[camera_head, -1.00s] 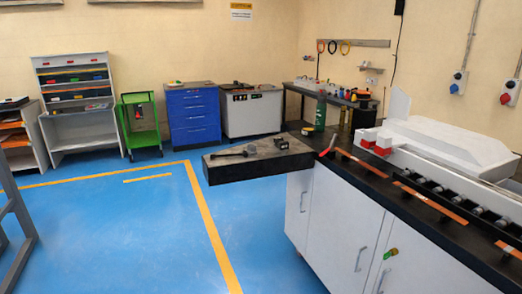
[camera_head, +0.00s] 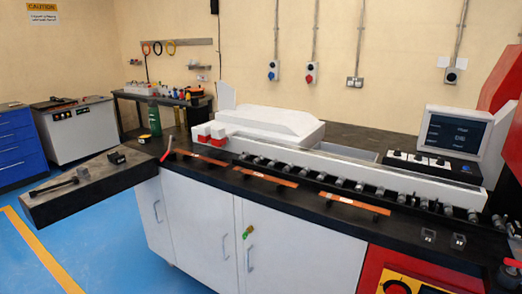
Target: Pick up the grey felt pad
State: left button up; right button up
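I cannot pick out a grey felt pad with certainty in the head view. A dark grey slab-like surface (camera_head: 100,187) juts out from the left end of the bench. On it lie a long dark tool (camera_head: 55,187), a small grey item (camera_head: 84,172) too small to identify, and a small black block (camera_head: 117,158). Neither of my grippers is in view.
A monitor (camera_head: 454,133) stands at the right. Blue floor (camera_head: 105,255) is free at the front left.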

aim_at(83, 172)
jog(key=i+j, duration=0.1)
jog(key=j, duration=0.55)
jog(key=i+j+z, duration=0.1)
jog(key=j, duration=0.55)
jog(key=i+j, duration=0.15)
jog(key=j, duration=0.5)
jog(key=i+j+z, duration=0.1)
jog(key=j, duration=0.55)
jog(key=i+j, duration=0.1)
jog(key=j, duration=0.6)
jog(key=z, duration=0.05)
